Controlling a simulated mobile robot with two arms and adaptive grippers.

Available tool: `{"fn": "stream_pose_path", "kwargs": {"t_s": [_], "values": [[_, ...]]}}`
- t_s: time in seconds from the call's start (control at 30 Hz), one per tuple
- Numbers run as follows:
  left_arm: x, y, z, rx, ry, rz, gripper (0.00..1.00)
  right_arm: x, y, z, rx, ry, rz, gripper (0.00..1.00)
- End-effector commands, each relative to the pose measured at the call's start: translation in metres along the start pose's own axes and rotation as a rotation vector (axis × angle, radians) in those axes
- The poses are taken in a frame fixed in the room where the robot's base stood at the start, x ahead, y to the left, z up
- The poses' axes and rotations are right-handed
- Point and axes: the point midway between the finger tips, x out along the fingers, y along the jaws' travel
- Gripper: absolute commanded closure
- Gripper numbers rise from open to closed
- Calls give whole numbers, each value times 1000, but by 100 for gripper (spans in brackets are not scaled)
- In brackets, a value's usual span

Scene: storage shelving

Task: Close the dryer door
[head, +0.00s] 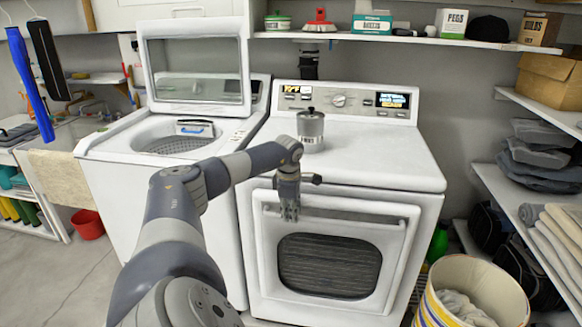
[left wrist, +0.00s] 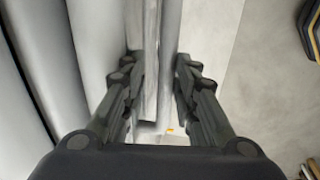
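The white dryer (head: 415,170) stands at the right, beside the washer. Its front door (head: 400,240), with a dark window, looks slightly ajar, its top edge standing out from the body. My left gripper (head: 289,208) points down at the upper part of the door, left of its middle. In the left wrist view, the two fingers of the gripper (left wrist: 158,85) are apart, on either side of a thin pale upright panel (left wrist: 165,45), which appears to be the door's edge. Firm contact cannot be told. My right gripper is not in view.
A metal canister (head: 311,135) stands on the dryer top near my forearm. The washer (head: 165,195) has its lid raised. A striped basket (head: 440,310) stands on the floor at front right. Shelves (head: 530,200) with folded cloth line the right wall.

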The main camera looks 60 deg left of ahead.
Motion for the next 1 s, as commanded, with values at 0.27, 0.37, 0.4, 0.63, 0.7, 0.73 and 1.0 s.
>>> {"fn": "stream_pose_path", "kwargs": {"t_s": [0.27, 0.37, 0.4, 0.63, 0.7, 0.73, 1.0], "values": [[-6, 2, -1, -2, -1, 7, 76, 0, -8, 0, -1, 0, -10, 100], [-21, 2, -1, -2, -1, 8, 76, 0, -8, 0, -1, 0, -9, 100], [-28, 2, -1, -3, -1, 9, 76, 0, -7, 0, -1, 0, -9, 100], [-78, 1, 0, -1, -2, 7, 76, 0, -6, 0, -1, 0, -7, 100], [-90, 1, 0, -1, -2, 6, 76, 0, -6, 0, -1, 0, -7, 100], [-96, 0, 0, -1, -1, 5, 76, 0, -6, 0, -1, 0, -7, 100], [-120, 0, 1, 0, -1, 3, 76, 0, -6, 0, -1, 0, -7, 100]]}}
